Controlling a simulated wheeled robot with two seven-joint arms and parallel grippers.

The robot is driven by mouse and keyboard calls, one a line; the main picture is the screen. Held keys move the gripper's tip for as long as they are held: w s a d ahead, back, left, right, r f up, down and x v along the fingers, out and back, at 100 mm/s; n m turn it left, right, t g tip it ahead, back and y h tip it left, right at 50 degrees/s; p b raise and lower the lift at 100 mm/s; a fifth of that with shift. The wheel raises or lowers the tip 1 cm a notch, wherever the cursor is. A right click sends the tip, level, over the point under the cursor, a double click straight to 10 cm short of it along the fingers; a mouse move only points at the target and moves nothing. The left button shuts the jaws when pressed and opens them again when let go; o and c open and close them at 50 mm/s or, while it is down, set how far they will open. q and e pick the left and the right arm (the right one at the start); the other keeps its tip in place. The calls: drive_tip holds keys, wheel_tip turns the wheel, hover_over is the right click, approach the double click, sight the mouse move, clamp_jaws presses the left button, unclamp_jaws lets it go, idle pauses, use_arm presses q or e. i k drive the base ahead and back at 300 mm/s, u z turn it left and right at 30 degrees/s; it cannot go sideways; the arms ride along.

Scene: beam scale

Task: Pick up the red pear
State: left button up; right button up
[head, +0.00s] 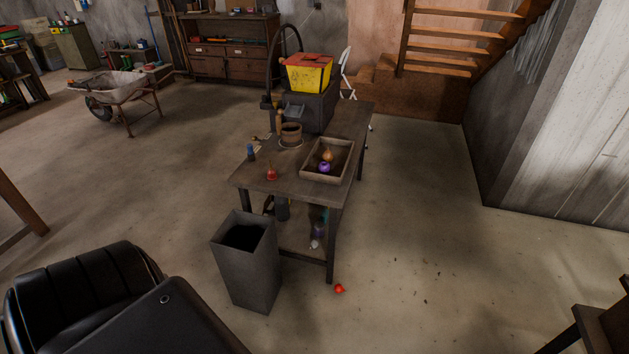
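A small red pear-shaped thing (272,175) stands on the near left corner of the wooden workbench (295,192). A second small red roundish thing (339,288) lies on the floor by the bench's near right leg; it is too small to tell whether it is a pear. A shallow wooden tray (313,179) on the bench holds an orange-brown pear-shaped thing (328,155) and a purple round thing (324,168). Neither of my grippers is in view.
A tall grey open bin (250,284) stands against the bench's near left side. A small blue thing (251,153), a brown pot (291,134) and a yellow-and-red box (309,73) are farther back. Floor right of the bench is mostly clear. A wheelbarrow (122,88) stands far left.

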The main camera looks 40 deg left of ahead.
sight(338, 288)
drive_tip(key=u, duration=0.55)
drive_tip(key=i, duration=1.5)
drive_tip(key=u, duration=0.35)
